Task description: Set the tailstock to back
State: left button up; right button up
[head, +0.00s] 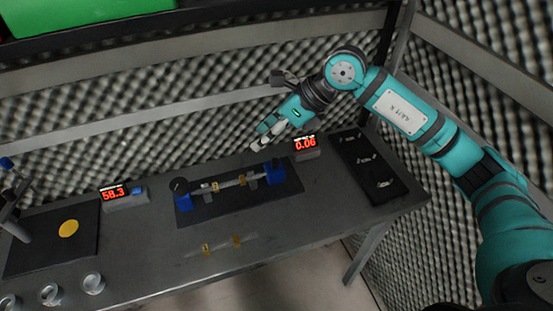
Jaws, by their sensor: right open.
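A bench fixture with a dark base (220,208) stands on the middle of the grey table. A blue block (183,202) with a dark round knob rises at its left end, and a second blue block (273,174) at its right end. A shaft with brass-coloured parts (242,181) lies between the blocks. I cannot tell which block is the tailstock, or its setting. My right gripper (261,138) is open and empty, above and behind the right blue block, apart from it. My left gripper is out of view.
A red display reading 0.06 (305,144) stands right of the fixture, and one reading 58.3 (115,193) left of it. A black mat (371,168) with small metal parts lies at the right. A loose shaft (221,244) lies in front. Metal cups (93,284) stand front left.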

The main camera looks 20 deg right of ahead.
jog(key=w+d+h, duration=0.2)
jog(key=d+h, duration=0.2)
jog(key=d, duration=0.5)
jog(key=p, duration=0.4)
send_near(276, 161)
jog(key=shift+m, duration=0.3)
jog(key=x, duration=0.8)
jog(key=shift+w+f, duration=0.15)
jog(key=shift+w+a+f, duration=0.15)
jog(key=shift+a+f, duration=0.05)
jog(key=shift+f, duration=0.5)
grip_shut()
